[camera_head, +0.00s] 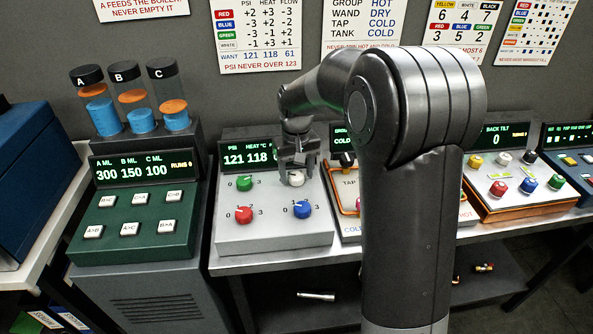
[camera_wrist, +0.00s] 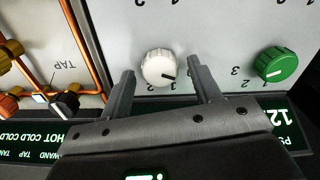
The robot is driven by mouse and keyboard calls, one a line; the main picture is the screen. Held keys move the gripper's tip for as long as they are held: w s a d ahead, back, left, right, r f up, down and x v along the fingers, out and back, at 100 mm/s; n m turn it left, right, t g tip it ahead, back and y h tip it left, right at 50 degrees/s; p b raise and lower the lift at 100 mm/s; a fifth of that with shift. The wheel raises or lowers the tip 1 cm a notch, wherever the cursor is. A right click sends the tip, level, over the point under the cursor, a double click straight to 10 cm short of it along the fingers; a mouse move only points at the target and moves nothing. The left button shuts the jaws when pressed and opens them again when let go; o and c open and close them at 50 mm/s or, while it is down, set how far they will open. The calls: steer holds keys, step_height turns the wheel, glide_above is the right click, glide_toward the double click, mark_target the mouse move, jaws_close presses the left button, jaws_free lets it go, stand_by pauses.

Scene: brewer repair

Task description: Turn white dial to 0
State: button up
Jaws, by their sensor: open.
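The white dial (camera_head: 296,178) is at the upper right of four dials on the grey panel (camera_head: 274,236). In the wrist view, which sees the panel upside down, the white dial (camera_wrist: 158,68) lies between my gripper's fingertips. Its dark pointer mark points to the lower right in that view; I cannot tell exactly which number it meets. My gripper (camera_wrist: 163,76) is open, with one finger on each side of the dial and visible gaps. In the head view my gripper (camera_head: 298,168) is over the dial and partly hides it and its numbers.
Beside it are a green dial (camera_head: 244,183), a red dial (camera_head: 243,214) and a blue dial (camera_head: 302,210). The panel's display (camera_head: 250,157) reads PSI 121 and HEAT 118; the third value is hidden. The tap panel (camera_wrist: 50,62) with orange pipes is close by.

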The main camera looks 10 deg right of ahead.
mark_target(297, 176)
step_height(297, 176, up, 11)
stand_by(0.4)
steer(key=shift+f, duration=0.1)
steer(key=s+d+r+m+t, duration=0.1)
steer(key=s+d+r, duration=0.15)
steer(key=s, duration=0.45)
steer(key=s+d+r+t, duration=0.1)
steer(key=s+r+t, duration=0.15)
steer(key=s, duration=0.45)
steer(key=s+d+f+t, duration=0.1)
steer(key=s+f, duration=0.1)
steer(key=s, duration=0.5)
steer(key=s+d+f+m+t, duration=0.1)
steer(key=s+d+f, duration=0.1)
steer(key=s, duration=0.6)
